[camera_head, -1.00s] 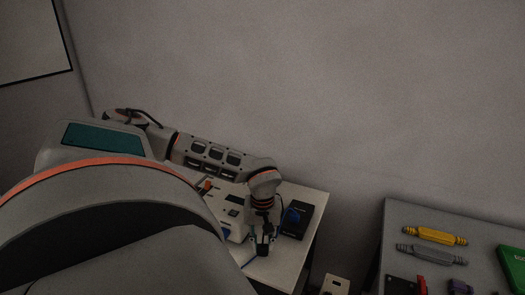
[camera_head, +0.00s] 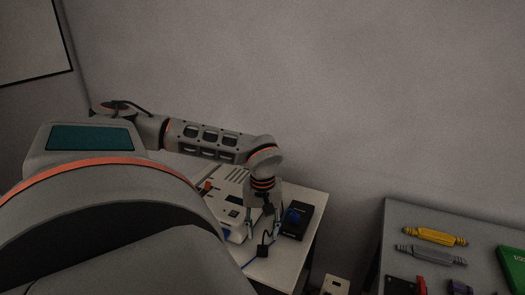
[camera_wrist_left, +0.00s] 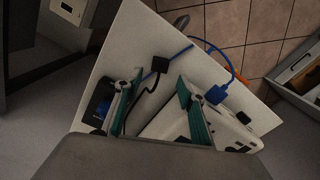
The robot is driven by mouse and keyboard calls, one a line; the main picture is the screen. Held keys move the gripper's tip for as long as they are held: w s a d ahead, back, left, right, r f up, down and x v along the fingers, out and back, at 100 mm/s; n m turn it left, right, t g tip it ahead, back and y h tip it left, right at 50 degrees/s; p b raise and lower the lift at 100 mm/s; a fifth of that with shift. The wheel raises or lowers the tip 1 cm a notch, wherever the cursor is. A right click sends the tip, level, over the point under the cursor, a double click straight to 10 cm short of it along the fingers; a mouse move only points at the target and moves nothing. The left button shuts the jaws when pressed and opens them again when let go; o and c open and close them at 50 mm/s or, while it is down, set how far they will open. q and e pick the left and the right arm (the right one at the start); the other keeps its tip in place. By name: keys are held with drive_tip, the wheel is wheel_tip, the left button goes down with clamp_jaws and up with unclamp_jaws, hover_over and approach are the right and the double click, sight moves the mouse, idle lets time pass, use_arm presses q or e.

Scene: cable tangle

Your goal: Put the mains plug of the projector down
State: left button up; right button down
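A black plug (camera_head: 262,251), which I take to be the projector's mains plug, rests on the white table (camera_head: 285,272) near its front. It also shows in the left wrist view (camera_wrist_left: 160,64), just beyond my fingertips, with a black cable (camera_wrist_left: 150,88) running back between the fingers. My left gripper (camera_head: 262,236) is above the plug, pointing down. In the left wrist view the gripper (camera_wrist_left: 160,78) has its two green-padded fingers spread apart, with nothing clamped between them. A white slotted device (camera_head: 232,190), possibly the projector, sits behind and left of the gripper. My right gripper is not in view.
A black box (camera_head: 297,220) with a blue connector (camera_head: 292,215) stands right of the gripper. A blue cable (camera_wrist_left: 222,55) crosses the table edge. A second grey table (camera_head: 400,262) at the right holds a yellow tool (camera_head: 435,236) and a grey one (camera_head: 431,255).

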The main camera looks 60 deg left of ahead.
use_arm(q)
drive_tip(key=shift+r, duration=2.8)
drive_tip(key=shift+s, duration=0.1)
